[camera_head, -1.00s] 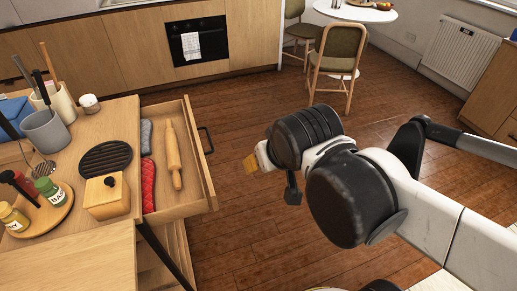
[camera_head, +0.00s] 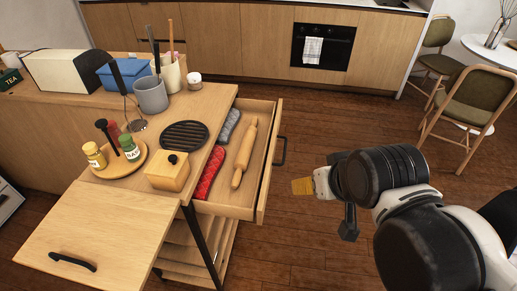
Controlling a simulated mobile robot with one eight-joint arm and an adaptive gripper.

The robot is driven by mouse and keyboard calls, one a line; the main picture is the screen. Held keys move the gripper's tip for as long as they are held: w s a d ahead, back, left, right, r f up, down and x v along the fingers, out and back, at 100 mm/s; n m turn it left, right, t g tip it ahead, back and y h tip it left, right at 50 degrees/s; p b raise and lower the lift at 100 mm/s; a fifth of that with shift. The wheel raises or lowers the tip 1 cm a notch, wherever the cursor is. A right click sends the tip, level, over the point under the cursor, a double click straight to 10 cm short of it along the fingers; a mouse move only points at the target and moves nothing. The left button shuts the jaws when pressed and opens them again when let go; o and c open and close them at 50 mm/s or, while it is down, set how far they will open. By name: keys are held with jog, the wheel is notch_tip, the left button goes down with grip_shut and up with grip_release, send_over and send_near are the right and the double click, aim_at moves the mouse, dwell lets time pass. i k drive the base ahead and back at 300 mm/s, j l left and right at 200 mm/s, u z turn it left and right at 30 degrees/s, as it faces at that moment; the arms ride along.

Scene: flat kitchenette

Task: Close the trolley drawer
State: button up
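The wooden trolley (camera_head: 218,103) stands left of centre. Its drawer (camera_head: 262,190) is pulled open toward the right, with a black bar handle (camera_head: 282,150) on its front. Inside lie a wooden rolling pin (camera_head: 245,153), a red dotted cloth item (camera_head: 210,172) and a grey one (camera_head: 229,126). Nothing held is visible.
The trolley top carries a small wooden box (camera_head: 168,174), a round black trivet (camera_head: 184,135), a spice tray (camera_head: 110,170) and a grey utensil pot (camera_head: 151,95). A wooden leaf (camera_head: 95,225) extends at front left. Chairs (camera_head: 470,100) stand at right. Floor behind the drawer is clear.

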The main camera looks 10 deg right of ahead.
aim_at(241, 202)
jog(key=i+l+u, duration=0.1)
jog(key=l+u, duration=0.25)
jog(key=i+l+z, duration=0.3)
jog(key=i+l, duration=0.2)
jog(key=l, duration=0.15)
